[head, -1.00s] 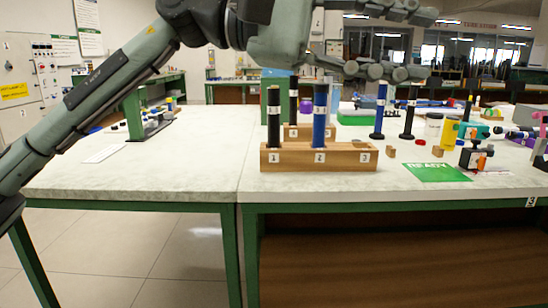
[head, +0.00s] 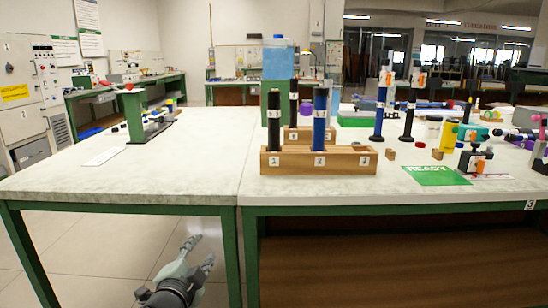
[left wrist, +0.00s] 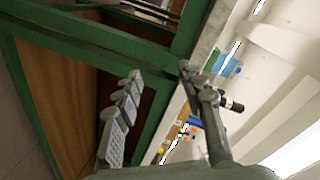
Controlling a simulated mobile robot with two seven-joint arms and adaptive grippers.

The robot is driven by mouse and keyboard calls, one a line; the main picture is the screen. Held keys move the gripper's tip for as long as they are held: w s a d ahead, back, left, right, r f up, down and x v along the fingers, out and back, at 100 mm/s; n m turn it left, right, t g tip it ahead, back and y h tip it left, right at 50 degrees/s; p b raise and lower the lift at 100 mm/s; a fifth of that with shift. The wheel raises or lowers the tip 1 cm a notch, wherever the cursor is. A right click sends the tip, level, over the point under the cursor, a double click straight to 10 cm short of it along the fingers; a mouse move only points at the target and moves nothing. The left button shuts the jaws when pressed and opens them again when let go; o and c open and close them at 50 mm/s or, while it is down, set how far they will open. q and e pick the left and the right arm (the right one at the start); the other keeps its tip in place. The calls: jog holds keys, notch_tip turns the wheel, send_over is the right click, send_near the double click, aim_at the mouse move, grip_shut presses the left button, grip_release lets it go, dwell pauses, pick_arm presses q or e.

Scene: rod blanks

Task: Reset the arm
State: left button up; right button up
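My left gripper (head: 202,249) is low in front of the table, below the tabletop edge, its fingers apart and pointing up toward the table. In the left wrist view the fingers (left wrist: 160,90) are spread with nothing held between them. A wooden block (head: 318,168) on the table has numbered slots. A black rod (head: 273,120) stands upright at slot 1 and a blue rod (head: 319,118) at slot 2. No rod stands at slot 3. My right gripper is not in view.
A second wooden block (head: 300,134) with a black rod stands behind the first. A green READY card (head: 436,175) lies to the right. Blue (head: 380,110) and black (head: 408,118) uprights stand farther back. The left tabletop (head: 150,175) is mostly clear; its green leg (head: 230,255) is near my left gripper.

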pick_arm(q)
jog(key=s+a+f+n+g+y, duration=0.1)
jog(key=s+a+f+n+g, duration=0.2)
jog(key=s+f, duration=0.4)
jog(key=s+a+f+n+g+y, duration=0.1)
jog(key=s+a+f+n+g, duration=0.3)
jog(key=f, duration=0.6)
jog(key=s+a+f+n+g, duration=0.1)
jog(key=s+f+n+g, duration=0.1)
jog(key=s+f, duration=0.4)
jog(key=s+a+f+n+g, duration=0.2)
jog(key=s+f, duration=0.4)
jog(key=s, duration=0.9)
jog(key=shift+s+f+g, duration=0.15)
jog(key=shift+s+g, duration=0.25)
jog(key=shift+g, duration=0.5)
